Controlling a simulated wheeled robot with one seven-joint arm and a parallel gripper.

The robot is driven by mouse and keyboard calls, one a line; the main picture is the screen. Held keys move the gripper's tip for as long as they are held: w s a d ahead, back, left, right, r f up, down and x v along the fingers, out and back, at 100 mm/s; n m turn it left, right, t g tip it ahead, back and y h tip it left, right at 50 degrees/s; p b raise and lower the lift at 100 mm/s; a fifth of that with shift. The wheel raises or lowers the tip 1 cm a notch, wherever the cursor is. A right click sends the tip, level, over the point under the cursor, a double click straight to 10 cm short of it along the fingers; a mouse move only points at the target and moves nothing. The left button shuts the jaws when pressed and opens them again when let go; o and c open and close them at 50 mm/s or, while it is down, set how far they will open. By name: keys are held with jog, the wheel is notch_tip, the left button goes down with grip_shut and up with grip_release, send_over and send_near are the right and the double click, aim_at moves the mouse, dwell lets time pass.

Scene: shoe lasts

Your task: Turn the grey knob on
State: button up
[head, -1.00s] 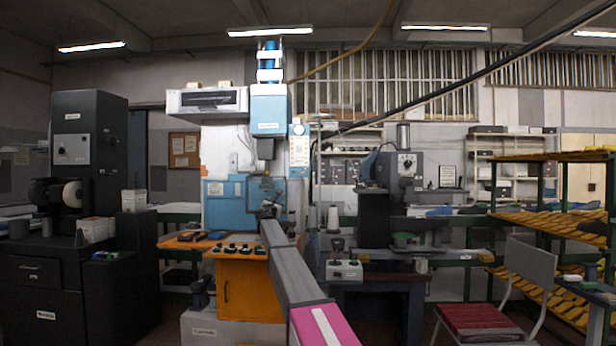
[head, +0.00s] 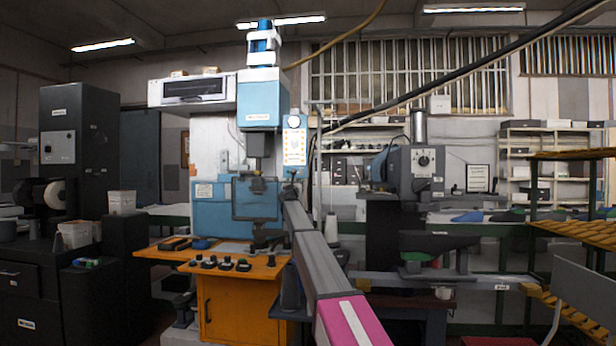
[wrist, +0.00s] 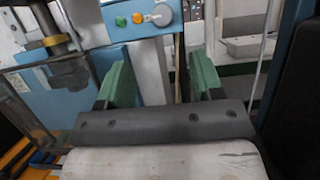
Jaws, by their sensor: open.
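A grey round knob (wrist: 162,14) with a lever-like handle sits at the right end of a light blue panel in the wrist view. A green and an orange button (wrist: 137,18) are beside it. My gripper (wrist: 162,78) is open, its two green fingers apart with nothing between them. The knob lies beyond the fingertips, near the top of the picture, and is not touched. In the head view my arm reaches to the right side of the blue machine (head: 262,108); the gripper is small and hard to make out there.
The machine's orange bench (head: 240,305) carries several black knobs. A clear guard (head: 255,200) stands at the machine's front. A dark grey machine (head: 415,165) with a dial stands to the right. A black cabinet (head: 85,130) is at left, and a yellow shelf rack (head: 575,230) at right.

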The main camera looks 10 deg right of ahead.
aim_at(300, 173)
jog(key=x, duration=1.1)
jog(key=shift+w+d, duration=0.2)
jog(key=shift+w, duration=0.1)
jog(key=c, duration=0.9)
